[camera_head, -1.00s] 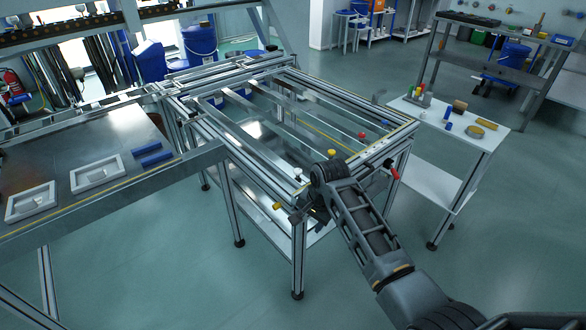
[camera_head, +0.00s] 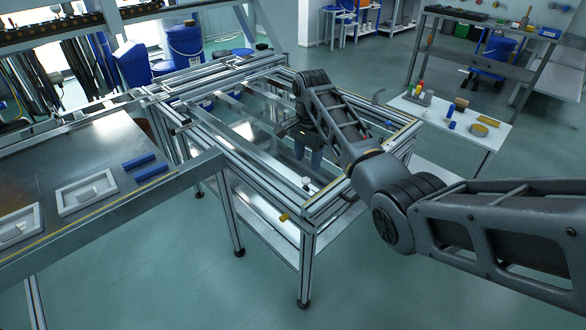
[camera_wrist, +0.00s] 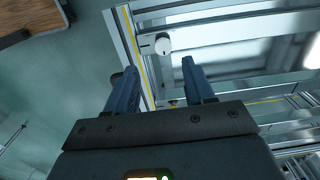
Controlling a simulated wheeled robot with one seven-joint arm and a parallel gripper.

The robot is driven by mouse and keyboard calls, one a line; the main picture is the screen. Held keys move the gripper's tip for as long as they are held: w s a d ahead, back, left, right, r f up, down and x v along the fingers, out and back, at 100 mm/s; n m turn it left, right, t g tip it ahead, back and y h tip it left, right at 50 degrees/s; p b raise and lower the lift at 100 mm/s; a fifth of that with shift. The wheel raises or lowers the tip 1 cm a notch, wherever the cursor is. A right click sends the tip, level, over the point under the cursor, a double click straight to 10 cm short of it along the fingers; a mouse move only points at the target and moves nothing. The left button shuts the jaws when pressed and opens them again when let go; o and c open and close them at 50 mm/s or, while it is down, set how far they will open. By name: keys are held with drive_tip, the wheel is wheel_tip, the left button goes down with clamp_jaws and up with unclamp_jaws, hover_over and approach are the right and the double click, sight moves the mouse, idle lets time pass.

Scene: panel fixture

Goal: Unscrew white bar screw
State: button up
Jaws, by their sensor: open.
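The white screw (camera_head: 306,181) is a small round white knob at the near corner of the metal panel frame (camera_head: 262,187). In the wrist view the white screw (camera_wrist: 162,44) shows as a round white head on the frame's edge, beyond the fingertips and between their lines. My gripper (camera_head: 308,152) hangs over the frame with its blue fingers pointing down, above and just right of the white screw in the head view. In the wrist view my gripper (camera_wrist: 159,68) has its fingers apart with nothing between them. My arm hides the frame's right part.
A yellow knob (camera_head: 284,217) sticks out at the frame's near corner. A bench (camera_head: 95,160) with white trays and blue blocks stands at left. A white side table (camera_head: 478,133) with small items stands at right. Metal bars cross the frame.

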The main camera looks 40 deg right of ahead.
sight(306, 180)
drive_tip(key=shift+w+d, duration=0.1)
drive_tip(key=shift+w, duration=0.15)
drive_tip(key=shift+f, duration=0.2)
wheel_tip(306, 180, down, 7)
drive_tip(key=shift+b, duration=0.4)
clamp_jaws()
